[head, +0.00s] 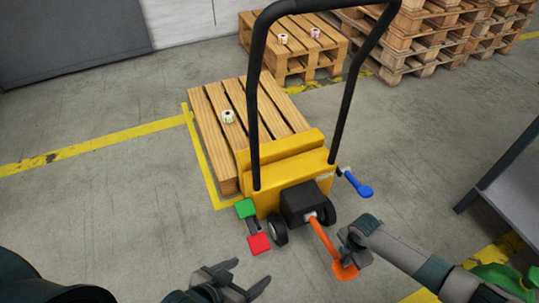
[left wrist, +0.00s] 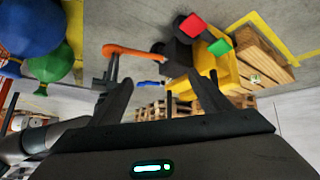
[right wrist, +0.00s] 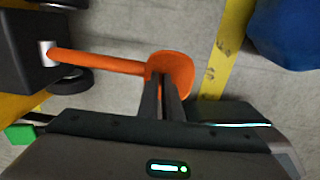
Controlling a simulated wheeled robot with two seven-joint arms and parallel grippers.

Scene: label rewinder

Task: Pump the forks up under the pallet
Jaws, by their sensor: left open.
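A yellow pallet truck (head: 285,160) with a tall black handle frame stands against a wooden pallet (head: 218,129). Its forks are hidden. An orange pump lever (head: 324,239) sticks out of the black housing (head: 303,200) toward me and ends in a flat paddle. My right gripper (head: 352,244) is at the paddle end; in the right wrist view its fingers look closed around the lever's end (right wrist: 175,68). A green pedal (head: 246,208), a red pedal (head: 259,244) and a blue lever (head: 357,185) are on the truck. My left gripper (head: 248,272) is open and empty, in front of the red pedal.
A label roll (head: 228,116) lies on the pallet. Another pallet (head: 292,57) with two rolls and stacked pallets (head: 407,43) stand behind. Floor at the left is clear.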

